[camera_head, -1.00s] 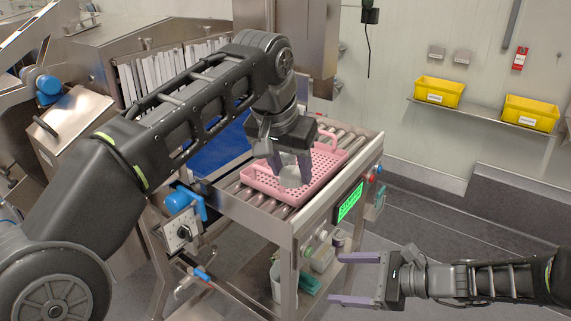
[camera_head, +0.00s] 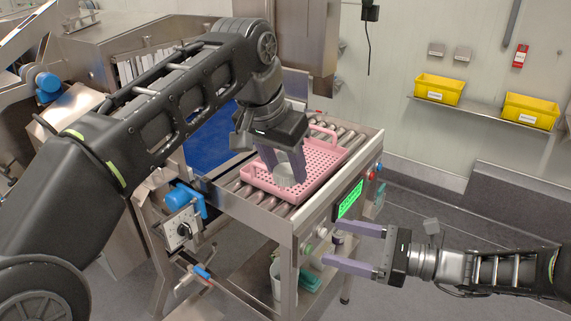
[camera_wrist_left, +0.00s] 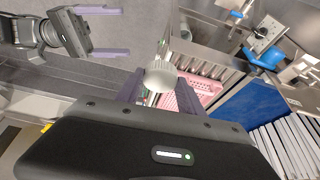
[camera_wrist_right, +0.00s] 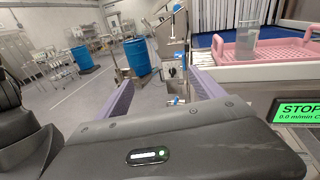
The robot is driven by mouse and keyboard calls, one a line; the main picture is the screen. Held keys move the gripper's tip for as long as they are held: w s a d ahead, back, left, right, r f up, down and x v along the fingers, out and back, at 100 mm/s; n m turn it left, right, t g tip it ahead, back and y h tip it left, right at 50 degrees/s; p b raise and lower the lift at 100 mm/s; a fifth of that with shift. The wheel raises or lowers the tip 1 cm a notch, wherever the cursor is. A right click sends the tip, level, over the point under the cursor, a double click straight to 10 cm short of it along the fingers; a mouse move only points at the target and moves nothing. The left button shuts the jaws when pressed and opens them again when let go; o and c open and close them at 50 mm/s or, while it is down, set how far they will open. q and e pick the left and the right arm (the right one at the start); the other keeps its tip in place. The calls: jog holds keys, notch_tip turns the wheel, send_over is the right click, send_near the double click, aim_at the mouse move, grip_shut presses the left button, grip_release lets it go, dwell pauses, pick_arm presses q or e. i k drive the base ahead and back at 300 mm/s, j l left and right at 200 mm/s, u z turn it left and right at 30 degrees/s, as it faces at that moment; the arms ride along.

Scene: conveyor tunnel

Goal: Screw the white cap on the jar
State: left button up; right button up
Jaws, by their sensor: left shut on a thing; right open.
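The jar (camera_head: 285,178), a pale, see-through cylinder, is over the pink tray (camera_head: 262,187), between the fingertips of my left gripper (camera_head: 283,167). My left gripper is shut on it. In the left wrist view the jar (camera_wrist_left: 160,75) looks whitish and ribbed between the fingers. In the right wrist view the jar (camera_wrist_right: 243,46) looks clear and upright at the tray; I cannot tell if it touches the tray. I cannot make out a separate white cap. My right gripper (camera_head: 353,248) is open and empty, in front of the conveyor and lower than the tray.
The tray sits on the roller conveyor (camera_head: 335,165), whose steel frame has a green display (camera_head: 350,200) facing my right gripper. Yellow bins (camera_head: 438,89) stand on the wall shelf. Floor at the right is clear.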

aim_at(282, 157)
jog(key=i, duration=1)
